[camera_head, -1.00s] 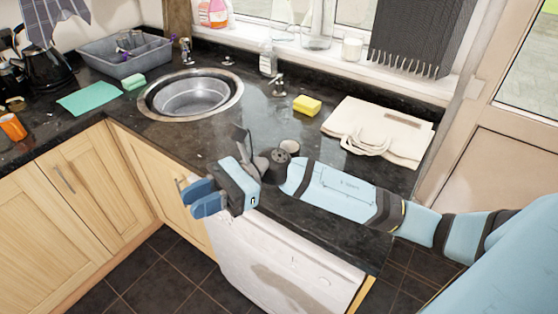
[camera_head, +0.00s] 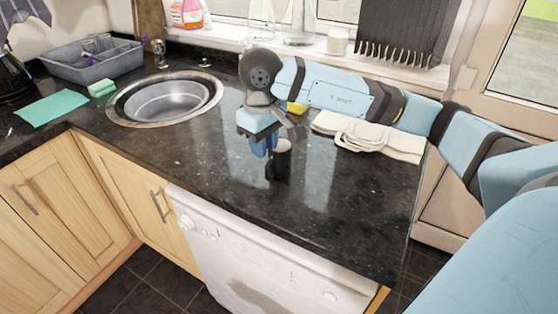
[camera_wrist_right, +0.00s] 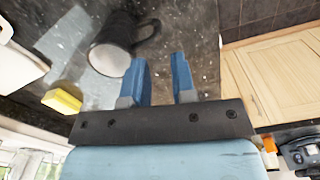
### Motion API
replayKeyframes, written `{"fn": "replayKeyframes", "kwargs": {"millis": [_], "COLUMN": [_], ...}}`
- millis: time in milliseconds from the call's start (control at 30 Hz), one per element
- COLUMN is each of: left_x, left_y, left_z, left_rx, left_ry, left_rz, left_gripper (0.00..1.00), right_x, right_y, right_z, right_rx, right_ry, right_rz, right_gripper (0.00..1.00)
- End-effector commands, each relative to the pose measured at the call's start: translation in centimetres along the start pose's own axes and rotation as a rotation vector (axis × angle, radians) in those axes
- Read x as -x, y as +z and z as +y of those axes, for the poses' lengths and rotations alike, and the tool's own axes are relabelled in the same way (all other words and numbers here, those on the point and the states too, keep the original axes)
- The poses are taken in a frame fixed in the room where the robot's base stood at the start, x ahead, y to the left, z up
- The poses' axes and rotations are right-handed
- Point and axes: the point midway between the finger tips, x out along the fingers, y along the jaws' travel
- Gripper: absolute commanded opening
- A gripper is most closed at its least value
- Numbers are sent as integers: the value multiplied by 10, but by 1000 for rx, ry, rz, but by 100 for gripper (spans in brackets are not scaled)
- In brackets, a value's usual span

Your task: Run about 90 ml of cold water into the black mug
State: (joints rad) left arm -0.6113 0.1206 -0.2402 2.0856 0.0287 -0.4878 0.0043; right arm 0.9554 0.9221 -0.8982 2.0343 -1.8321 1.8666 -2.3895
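The black mug (camera_head: 282,158) stands on the dark granite counter, right of the sink. In the right wrist view the mug (camera_wrist_right: 110,45) is at upper left, and its handle (camera_wrist_right: 148,30) points right, toward the fingers. My right gripper (camera_head: 263,148) is just left of the mug, fingers down. The wrist view shows its two fingers (camera_wrist_right: 158,62) apart with nothing between them; whether one touches the mug I cannot tell. The round metal sink (camera_head: 166,97) is at left, with a tap (camera_head: 159,52) behind it. My left gripper is out of view.
A yellow sponge (camera_head: 297,107), partly hidden by my arm, and a folded cream cloth (camera_head: 370,137) lie behind the mug. A grey basin (camera_head: 92,62) and green cloth (camera_head: 52,107) are left of the sink. The counter front (camera_head: 220,190) is clear.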

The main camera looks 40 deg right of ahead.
Motion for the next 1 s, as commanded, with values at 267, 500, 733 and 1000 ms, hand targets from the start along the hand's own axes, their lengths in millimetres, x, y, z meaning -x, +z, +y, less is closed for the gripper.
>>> {"fn": "replayKeyframes", "kwargs": {"millis": [267,500,733,1000], "left_x": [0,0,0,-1], "left_y": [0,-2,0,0], "left_z": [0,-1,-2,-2], "left_rx": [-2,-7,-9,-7], "left_ry": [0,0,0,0], "left_rz": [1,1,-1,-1], "left_gripper": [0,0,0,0], "right_x": [-32,-62,-83,-84], "right_y": [0,4,3,3], "right_z": [0,3,3,3], "right_rx": [-1,-1,-2,-1], "right_ry": [-2,-4,-3,-3], "right_rz": [0,-4,1,1], "right_gripper": [24,24,24,13]}}
